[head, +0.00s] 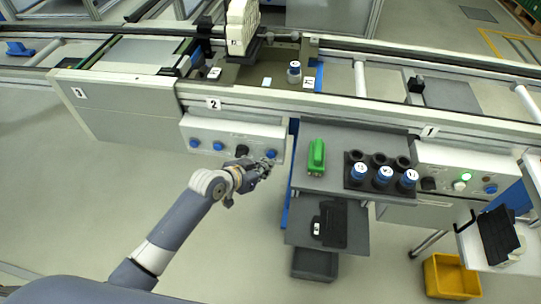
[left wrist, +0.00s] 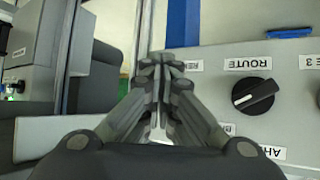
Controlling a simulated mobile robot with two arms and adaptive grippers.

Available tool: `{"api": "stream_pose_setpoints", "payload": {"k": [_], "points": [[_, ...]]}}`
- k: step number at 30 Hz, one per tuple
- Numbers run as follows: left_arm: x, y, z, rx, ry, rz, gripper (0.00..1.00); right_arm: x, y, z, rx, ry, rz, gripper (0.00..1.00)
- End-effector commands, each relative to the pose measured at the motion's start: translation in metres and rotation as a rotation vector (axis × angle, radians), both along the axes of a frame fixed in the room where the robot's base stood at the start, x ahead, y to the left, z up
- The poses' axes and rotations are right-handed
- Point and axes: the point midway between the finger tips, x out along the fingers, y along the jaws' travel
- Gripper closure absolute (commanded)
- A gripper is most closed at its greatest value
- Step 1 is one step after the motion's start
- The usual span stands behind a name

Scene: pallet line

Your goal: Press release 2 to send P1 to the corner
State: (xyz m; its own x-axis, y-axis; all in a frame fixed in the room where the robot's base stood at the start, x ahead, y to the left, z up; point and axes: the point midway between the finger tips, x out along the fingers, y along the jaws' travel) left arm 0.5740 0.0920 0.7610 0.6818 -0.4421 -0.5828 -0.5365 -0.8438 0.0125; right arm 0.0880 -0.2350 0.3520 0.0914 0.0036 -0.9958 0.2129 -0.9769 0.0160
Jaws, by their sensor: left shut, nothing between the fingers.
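The station 2 control panel (head: 232,133) carries blue buttons and a black knob. Its right-hand blue button (head: 271,154) is just by my left gripper (head: 264,167), which is shut and empty. In the left wrist view the shut fingertips (left wrist: 162,68) overlap the panel edge beside a partly covered label (left wrist: 192,66) that seems to start "RE". The black ROUTE knob (left wrist: 254,96) is to their right. The button itself is hidden there, so contact cannot be told. A pallet (head: 270,76) with a blue-and-white bottle (head: 294,72) is on the line above; I cannot read its name.
A grey table right of the panel holds a green object (head: 316,157) and a black rack (head: 369,187) of blue-capped bottles. A yellow bin (head: 451,276) is on the floor. Floor left of my arm is clear.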

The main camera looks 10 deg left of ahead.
Motion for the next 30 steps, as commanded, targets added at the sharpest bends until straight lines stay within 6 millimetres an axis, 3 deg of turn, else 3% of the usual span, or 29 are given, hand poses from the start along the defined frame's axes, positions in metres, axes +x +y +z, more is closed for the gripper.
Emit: {"api": "stream_pose_setpoints", "payload": {"k": [30], "points": [[0.012, 0.000, 0.000, 0.000, 0.000, 0.000, 1.00, 0.000, 0.000, -0.001, 0.000, 0.000, 0.000, 1.00]]}}
